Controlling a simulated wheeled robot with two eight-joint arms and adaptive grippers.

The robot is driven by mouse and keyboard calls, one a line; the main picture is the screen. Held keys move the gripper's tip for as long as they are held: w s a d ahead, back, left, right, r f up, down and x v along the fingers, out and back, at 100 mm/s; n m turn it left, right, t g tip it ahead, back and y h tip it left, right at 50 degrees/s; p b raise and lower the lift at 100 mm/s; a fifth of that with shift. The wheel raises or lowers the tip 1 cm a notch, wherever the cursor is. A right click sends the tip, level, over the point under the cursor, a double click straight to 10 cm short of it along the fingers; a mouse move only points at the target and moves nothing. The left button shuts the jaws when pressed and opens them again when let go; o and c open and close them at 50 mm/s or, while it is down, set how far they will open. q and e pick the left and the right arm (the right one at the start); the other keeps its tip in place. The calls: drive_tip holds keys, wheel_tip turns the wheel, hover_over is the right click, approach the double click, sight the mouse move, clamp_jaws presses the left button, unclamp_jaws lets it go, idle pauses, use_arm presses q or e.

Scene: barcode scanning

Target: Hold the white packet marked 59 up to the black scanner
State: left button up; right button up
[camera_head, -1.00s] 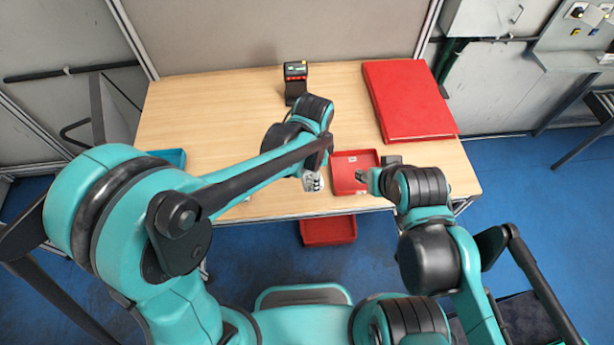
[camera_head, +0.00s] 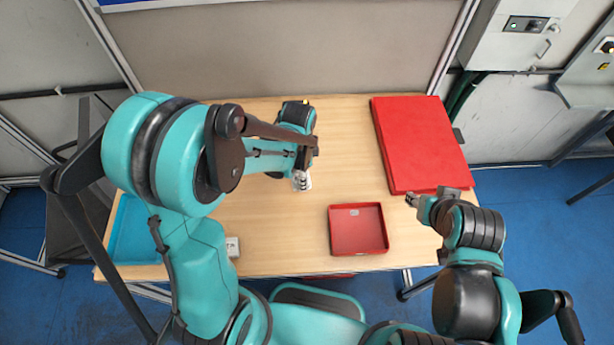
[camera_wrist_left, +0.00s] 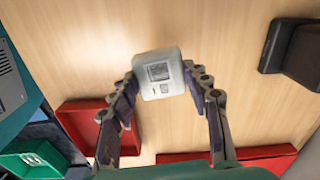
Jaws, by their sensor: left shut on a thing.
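My left gripper (camera_wrist_left: 163,85) is shut on a small white packet (camera_wrist_left: 160,72) with a dark printed label, too small to read. In the head view the packet (camera_head: 303,183) shows at the end of my left arm, over the middle of the table. The black scanner (camera_wrist_left: 292,50) shows at the upper right of the left wrist view, apart from the packet. In the head view my left arm covers most or all of the scanner. My right gripper (camera_head: 411,200) is near the red box's front edge; its opening is too small to judge.
A red tray (camera_head: 358,250) is at the table's front, and a large red box (camera_head: 425,145) lies at the right. A teal tray (camera_head: 125,245) is at the left. Another small white item (camera_head: 232,246) sits near the front edge. Bare table lies between tray and box.

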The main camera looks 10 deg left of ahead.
use_arm(q)
drive_tip(key=w+f, duration=0.1)
drive_tip(key=w+f+b, duration=0.1)
drive_tip(key=shift+w+a+f, duration=0.3)
drive_tip(key=shift+a+f, duration=0.05)
drive_tip(key=shift+f, duration=0.05)
drive_tip(key=shift+w+a+f+b, duration=0.2)
drive_tip(key=shift+w+f+b, duration=0.35)
drive_tip(key=shift+w, duration=0.05)
idle(0.7)
drive_tip(key=shift+s+r+n+g+b, duration=0.2)
drive_tip(key=shift+r+n+g+b, duration=0.25)
drive_tip(key=shift+n, duration=0.65)
drive_tip(key=r+n+g, duration=0.1)
drive_tip(key=r+n, duration=0.1)
drive_tip(key=n, duration=0.1)
drive_tip(key=s+r+n+g+h+b, duration=0.1)
drive_tip(key=r+n+g, duration=0.1)
drive_tip(key=n, duration=0.1)
drive_tip(key=shift+s+r+n, duration=0.15)
drive_tip(key=shift+n, duration=0.15)
drive_tip(key=shift+w+a+f+b, duration=0.2)
drive_tip(key=shift+w+f+b, duration=0.4)
drive_tip(key=shift+w+f, duration=0.2)
drive_tip(key=shift+w+a+f+b, duration=0.25)
drive_tip(key=shift+w+f+b, duration=0.3)
drive_tip(key=shift+w+f, duration=0.2)
drive_tip(key=shift+w+a+f+b, duration=0.2)
drive_tip(key=shift+w+f+b, duration=0.4)
drive_tip(key=shift+w+f, duration=0.2)
